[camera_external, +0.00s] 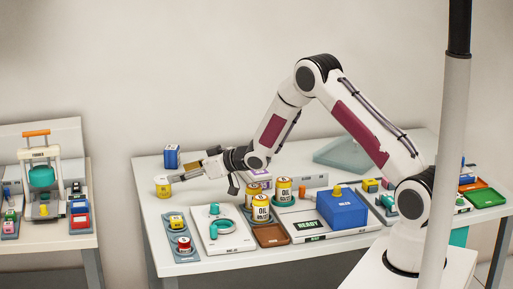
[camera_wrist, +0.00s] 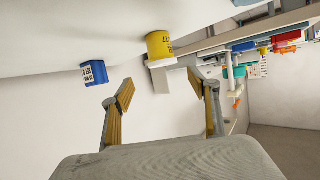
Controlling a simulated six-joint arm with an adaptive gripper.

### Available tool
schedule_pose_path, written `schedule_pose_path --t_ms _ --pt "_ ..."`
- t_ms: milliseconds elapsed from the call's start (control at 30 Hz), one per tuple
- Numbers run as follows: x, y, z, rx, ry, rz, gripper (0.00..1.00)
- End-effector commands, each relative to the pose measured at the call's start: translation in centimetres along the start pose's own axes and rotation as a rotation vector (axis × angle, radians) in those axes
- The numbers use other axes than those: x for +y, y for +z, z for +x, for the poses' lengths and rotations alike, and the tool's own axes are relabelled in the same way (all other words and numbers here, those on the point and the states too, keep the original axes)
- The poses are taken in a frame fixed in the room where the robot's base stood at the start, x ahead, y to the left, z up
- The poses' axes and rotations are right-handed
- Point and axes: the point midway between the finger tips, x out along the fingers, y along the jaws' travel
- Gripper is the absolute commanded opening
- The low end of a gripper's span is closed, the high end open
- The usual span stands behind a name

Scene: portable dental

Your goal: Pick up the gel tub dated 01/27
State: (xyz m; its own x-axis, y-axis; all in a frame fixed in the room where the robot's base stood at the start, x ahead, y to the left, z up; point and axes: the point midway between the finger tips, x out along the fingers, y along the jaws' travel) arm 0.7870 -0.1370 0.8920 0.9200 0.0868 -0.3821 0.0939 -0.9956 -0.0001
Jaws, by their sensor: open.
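A blue box (camera_external: 171,157) stands behind the tub, and left of it in the wrist view (camera_wrist: 94,74). Yellow oil cans (camera_external: 261,209), a white tray (camera_external: 222,230) and a blue block (camera_external: 342,208) stand right of my gripper. The tabletop around the tub is mostly clear.

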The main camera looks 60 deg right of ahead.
Motion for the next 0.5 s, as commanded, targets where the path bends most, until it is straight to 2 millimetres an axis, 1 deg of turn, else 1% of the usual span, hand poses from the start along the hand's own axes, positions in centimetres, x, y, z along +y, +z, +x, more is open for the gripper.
schedule_pose_path --t_ms 300,500 --pt "-0.1 0.1 1.8 0.0 -0.001 -0.001 0.6" --pt "-0.1 0.1 2.5 -0.001 0.0 -0.001 0.6"
